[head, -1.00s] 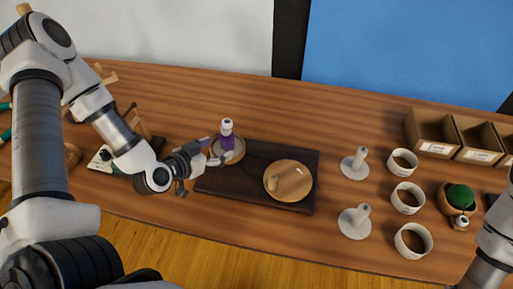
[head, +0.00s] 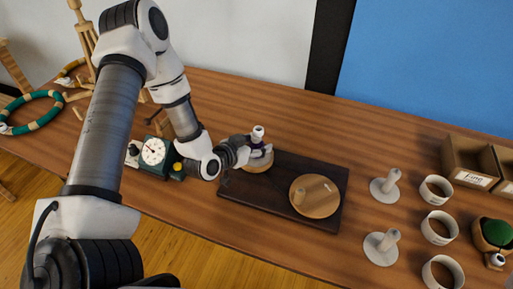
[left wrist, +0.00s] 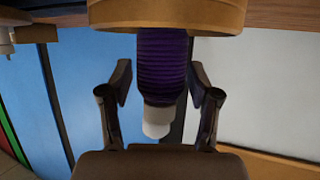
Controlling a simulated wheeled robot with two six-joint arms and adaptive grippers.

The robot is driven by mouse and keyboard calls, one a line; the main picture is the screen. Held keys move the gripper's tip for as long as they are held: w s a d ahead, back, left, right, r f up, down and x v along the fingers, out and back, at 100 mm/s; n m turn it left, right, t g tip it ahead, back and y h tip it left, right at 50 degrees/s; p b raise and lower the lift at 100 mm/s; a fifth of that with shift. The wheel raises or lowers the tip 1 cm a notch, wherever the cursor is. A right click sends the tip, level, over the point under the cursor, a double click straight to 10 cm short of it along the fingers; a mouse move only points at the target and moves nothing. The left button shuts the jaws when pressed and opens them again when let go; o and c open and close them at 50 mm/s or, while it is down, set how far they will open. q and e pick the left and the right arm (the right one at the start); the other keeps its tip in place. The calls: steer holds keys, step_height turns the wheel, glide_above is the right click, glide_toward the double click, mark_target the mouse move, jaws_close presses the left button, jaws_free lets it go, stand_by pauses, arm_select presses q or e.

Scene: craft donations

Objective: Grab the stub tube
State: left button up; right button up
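A purple ribbed tube with a white end (head: 257,135) stands upright on a small round wooden disc (head: 262,165) at the left end of a dark board. It also fills the middle of the left wrist view (left wrist: 161,65), which shows the scene upside down. My left gripper (head: 250,152) is at the tube. In the left wrist view its two fingers (left wrist: 160,82) are spread on either side of the purple part, with a gap on both sides. No label shows, so I cannot confirm that this is the stub tube. My right gripper is not in view.
A larger round wooden plate (head: 318,207) with a small peg-like piece sits on the dark board (head: 268,203). White stands (head: 381,259), pale rings (head: 437,239) and labelled boxes (head: 465,180) are at right. A dial scale (head: 153,153) is behind my left arm.

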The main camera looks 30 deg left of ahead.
arm_select(q)
steer(key=c, duration=0.5)
steer(key=shift+c, duration=0.2)
